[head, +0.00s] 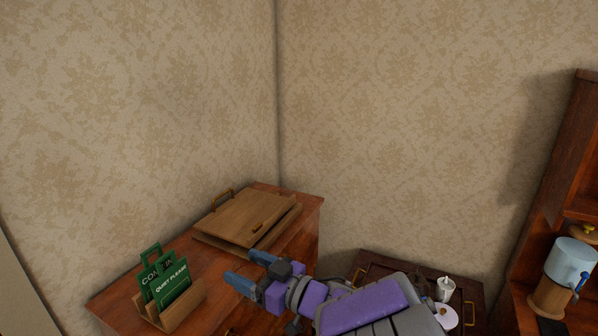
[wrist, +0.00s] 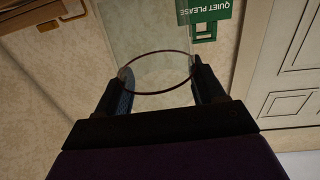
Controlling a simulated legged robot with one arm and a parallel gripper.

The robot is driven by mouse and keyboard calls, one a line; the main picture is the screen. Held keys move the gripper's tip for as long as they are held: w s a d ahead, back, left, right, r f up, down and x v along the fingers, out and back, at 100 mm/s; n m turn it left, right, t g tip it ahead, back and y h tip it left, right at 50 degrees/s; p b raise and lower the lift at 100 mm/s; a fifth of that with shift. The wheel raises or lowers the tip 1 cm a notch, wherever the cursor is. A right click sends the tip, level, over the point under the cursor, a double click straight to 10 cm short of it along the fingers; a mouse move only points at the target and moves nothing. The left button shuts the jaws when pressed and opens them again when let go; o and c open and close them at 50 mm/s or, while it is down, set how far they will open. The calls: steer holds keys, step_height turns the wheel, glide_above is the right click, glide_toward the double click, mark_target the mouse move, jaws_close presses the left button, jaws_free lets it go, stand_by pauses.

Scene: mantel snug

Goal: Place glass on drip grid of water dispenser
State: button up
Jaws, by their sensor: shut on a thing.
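My gripper (head: 246,272) is at the lower middle of the head view, in front of the wooden cabinet. In the wrist view my gripper (wrist: 162,74) is shut on a clear glass (wrist: 156,60), one finger on each side near its round rim. The glass is too transparent to make out in the head view. The water dispenser (head: 569,262) stands at the far right of the head view, with a pale blue tank, a blue tap and a wooden stand. A dark piece (head: 551,326) low beside the stand may be its drip grid; the frame edge cuts it off.
Green signs (head: 170,283) stand in a wooden holder on the cabinet (head: 225,282). A wooden tray-like board (head: 245,220) with handles lies behind them. A dark tray (head: 385,266) with small white items is right of my arm. A tall wooden shelf (head: 560,170) surrounds the dispenser.

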steer(key=w+d+m+t+h, duration=0.65)
steer(key=w+d, duration=0.35)
steer(key=w, duration=0.4)
steer(key=w+d+f+m+t+h, duration=0.1)
steer(key=w+d+m+t+h, duration=0.15)
steer(key=w+d+h, duration=0.4)
steer(key=w+d+f+m+t+h, duration=0.1)
steer(key=w+d+m+h, duration=0.15)
steer(key=d, duration=0.75)
steer(key=s+f, duration=0.3)
steer(key=f, duration=0.5)
steer(key=s+d+f+m, duration=0.1)
steer(key=s+f, duration=0.3)
steer(key=f, duration=0.4)
steer(key=shift+s, duration=0.15)
